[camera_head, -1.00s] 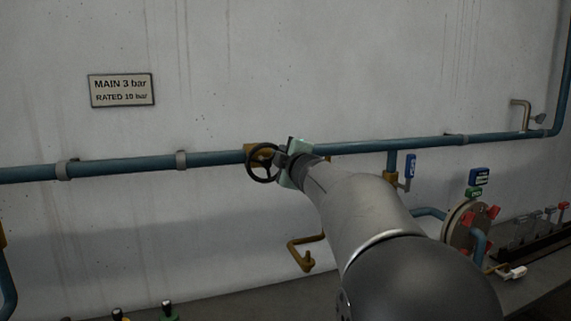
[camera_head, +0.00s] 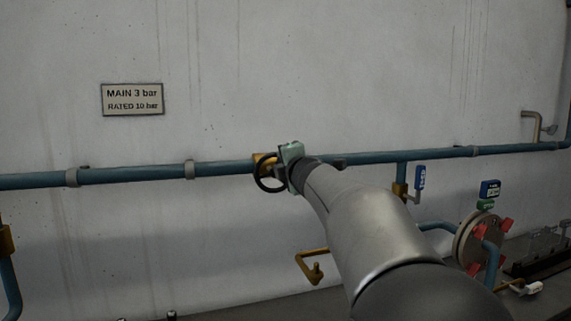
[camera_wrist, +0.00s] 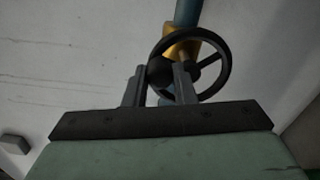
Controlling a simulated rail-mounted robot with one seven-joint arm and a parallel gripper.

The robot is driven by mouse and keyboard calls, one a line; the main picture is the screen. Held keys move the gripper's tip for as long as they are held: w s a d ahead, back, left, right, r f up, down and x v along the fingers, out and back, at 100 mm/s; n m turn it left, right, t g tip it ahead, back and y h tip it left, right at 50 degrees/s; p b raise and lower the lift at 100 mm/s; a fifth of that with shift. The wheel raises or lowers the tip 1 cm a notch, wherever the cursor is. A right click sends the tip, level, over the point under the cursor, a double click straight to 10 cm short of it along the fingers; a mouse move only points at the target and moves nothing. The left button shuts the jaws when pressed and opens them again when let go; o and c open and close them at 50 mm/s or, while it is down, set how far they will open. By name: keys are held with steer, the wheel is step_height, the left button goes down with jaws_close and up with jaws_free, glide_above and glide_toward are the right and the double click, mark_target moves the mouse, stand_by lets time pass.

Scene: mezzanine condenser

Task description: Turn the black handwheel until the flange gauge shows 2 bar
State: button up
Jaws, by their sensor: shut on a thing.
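The black handwheel (camera_head: 260,181) sits on a brass valve body (camera_head: 263,160) on the blue wall pipe. In the wrist view the handwheel (camera_wrist: 229,66) shows its rim, spokes and dark hub. My gripper (camera_head: 280,173) is at the right side of the wheel and partly covers it. A small blue display (camera_head: 490,189) stands above the round flange (camera_head: 466,243) at the right, likely the flange gauge. Its reading is too small to make out.
A wall sign (camera_head: 132,99) reads "MAIN 3 bar, RATED 10 bar". A blue-handled valve (camera_head: 420,178) hangs below the pipe right of my arm.

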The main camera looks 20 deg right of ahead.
stand_by(0.3)
steer(key=o, duration=1)
steer(key=shift+s, duration=0.1)
steer(key=s+a, duration=0.1)
steer(key=s, duration=1.6)
steer(key=shift+a, duration=0.3)
steer(key=shift+s, duration=0.1)
